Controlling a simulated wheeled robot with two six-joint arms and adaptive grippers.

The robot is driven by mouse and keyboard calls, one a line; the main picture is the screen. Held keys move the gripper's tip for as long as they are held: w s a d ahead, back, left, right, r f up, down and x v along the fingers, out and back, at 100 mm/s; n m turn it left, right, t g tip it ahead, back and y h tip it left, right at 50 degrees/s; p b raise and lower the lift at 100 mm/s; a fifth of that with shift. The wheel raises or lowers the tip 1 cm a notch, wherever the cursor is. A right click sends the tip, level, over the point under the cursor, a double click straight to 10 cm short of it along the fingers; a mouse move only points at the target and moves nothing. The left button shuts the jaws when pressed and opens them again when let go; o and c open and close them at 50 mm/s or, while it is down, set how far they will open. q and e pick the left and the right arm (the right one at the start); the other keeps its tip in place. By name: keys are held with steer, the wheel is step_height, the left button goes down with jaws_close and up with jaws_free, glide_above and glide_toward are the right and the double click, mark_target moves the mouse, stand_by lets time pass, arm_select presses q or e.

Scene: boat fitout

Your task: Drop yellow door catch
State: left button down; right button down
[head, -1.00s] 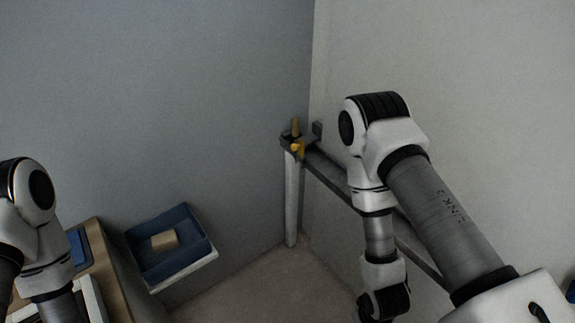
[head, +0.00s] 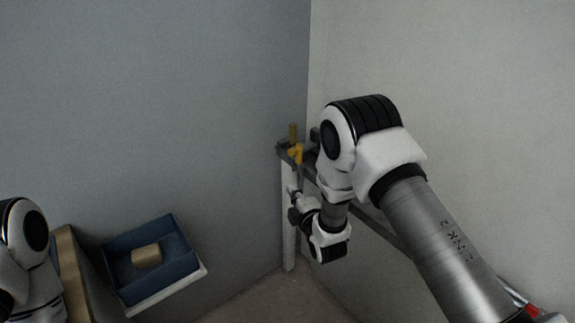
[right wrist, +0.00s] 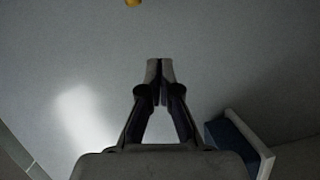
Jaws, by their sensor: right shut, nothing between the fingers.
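The yellow door catch (head: 296,153) is at the top of the post in the wall corner, in the head view. A darker yellow upright piece (head: 293,132) stands just behind it. My right gripper (head: 293,190) points upward beside the post, a little below the catch. In the right wrist view its fingers (right wrist: 160,62) are shut with nothing between them. A small yellow piece (right wrist: 133,3), cut off by the top edge, lies beyond the fingertips; it seems to be the catch. My left arm shows at the left edge, but its gripper is out of view.
A grey rail (head: 385,232) runs from the post (head: 289,245) along the right wall, partly behind my right arm. A blue tray (head: 124,252) holding a tan block (head: 146,254) is at lower left, beside a wooden edge (head: 72,270). The tray also shows in the right wrist view (right wrist: 230,140).

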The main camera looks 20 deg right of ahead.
steer(key=r, duration=0.1)
steer(key=w+r, duration=0.1)
steer(key=r+t, duration=0.1)
steer(key=shift+w+a, duration=0.35)
steer(key=shift+w, duration=0.05)
steer(key=shift+w, duration=0.1)
steer(key=w+d+p, duration=0.1)
steer(key=w+d, duration=0.2)
steer(key=w, duration=0.7)
steer(key=shift+w+d+f, duration=0.15)
steer(key=shift+w+f, duration=0.25)
steer(key=shift+f, duration=0.05)
steer(key=shift+r, duration=0.15)
